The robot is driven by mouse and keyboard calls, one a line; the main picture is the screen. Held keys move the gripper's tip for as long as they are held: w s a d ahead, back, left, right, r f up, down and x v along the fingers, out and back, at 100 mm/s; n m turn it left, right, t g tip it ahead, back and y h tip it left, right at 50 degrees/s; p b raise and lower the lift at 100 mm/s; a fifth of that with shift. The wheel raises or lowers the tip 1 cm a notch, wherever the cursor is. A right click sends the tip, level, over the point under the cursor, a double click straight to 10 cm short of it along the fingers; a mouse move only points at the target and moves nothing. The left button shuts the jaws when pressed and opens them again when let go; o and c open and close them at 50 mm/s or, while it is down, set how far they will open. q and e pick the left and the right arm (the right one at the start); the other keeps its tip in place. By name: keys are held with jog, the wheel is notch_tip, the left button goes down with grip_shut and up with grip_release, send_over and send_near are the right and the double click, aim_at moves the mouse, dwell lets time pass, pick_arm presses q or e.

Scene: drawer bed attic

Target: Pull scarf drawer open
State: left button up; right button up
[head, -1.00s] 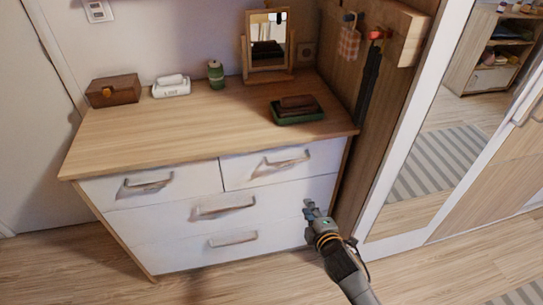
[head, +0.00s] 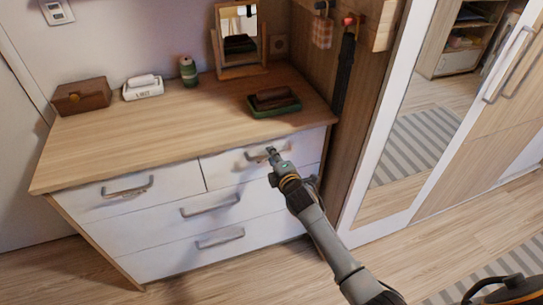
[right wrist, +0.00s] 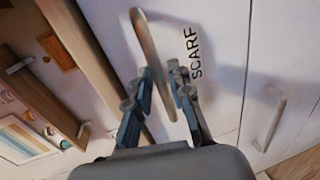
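The scarf drawer (head: 229,172) is the top right white drawer of the dresser, and its front looks flush with the others. Its handle (head: 254,156) is a metal bar. In the right wrist view the word SCARF stands on the white front beside the handle (right wrist: 148,40). My right gripper (head: 271,153) is at the right part of this handle. In the right wrist view, its two fingers (right wrist: 165,72) are apart, with the lower end of the handle between them. I see no firm grip on the bar. My left gripper is not in view.
The dresser top (head: 180,115) carries a brown box (head: 82,97), a white block, a green jar, a mirror (head: 240,40) and a green tray (head: 285,108). A wooden side panel and mirrored wardrobe (head: 410,120) stand right. The floor in front is clear.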

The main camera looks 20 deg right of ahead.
jog(key=shift+w+f, duration=0.1)
jog(key=shift+w, duration=0.4)
grip_shut()
